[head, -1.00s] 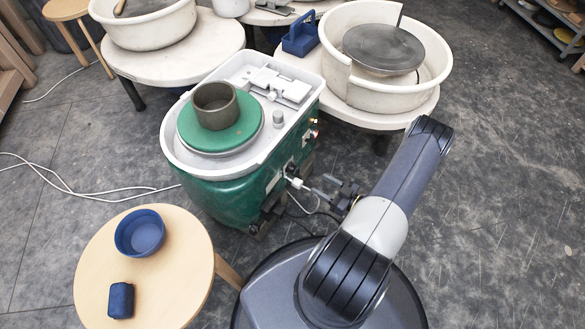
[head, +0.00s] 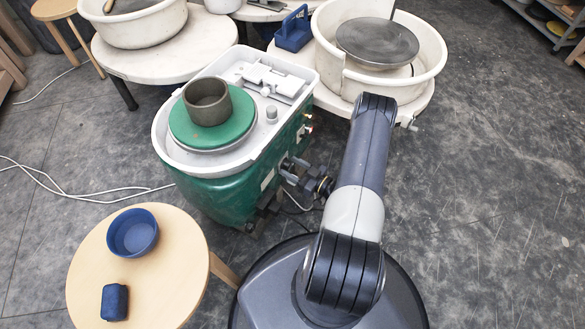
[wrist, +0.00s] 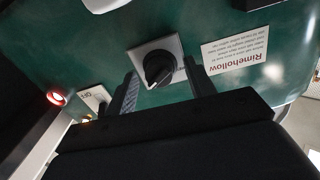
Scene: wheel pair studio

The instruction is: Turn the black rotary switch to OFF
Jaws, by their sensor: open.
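The black rotary switch (wrist: 158,67) sits on a square light plate on the green side of the wheel machine (head: 222,192). Its pointer slants in the wrist view, and I cannot read any position marks around it. My gripper (wrist: 160,74) is open, with one finger on each side of the knob in the picture. I cannot tell whether either finger touches it. In the head view my gripper (head: 290,172) is close to the machine's side, and the switch cannot be made out there.
In the wrist view a red lit ring (wrist: 57,98) and a small switch plate (wrist: 96,98) are left of the knob, and a Rimehollow label (wrist: 243,50) is right. A clay cylinder (head: 207,100) stands on the wheel. A round wooden stool (head: 165,285) holds a blue bowl (head: 133,232).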

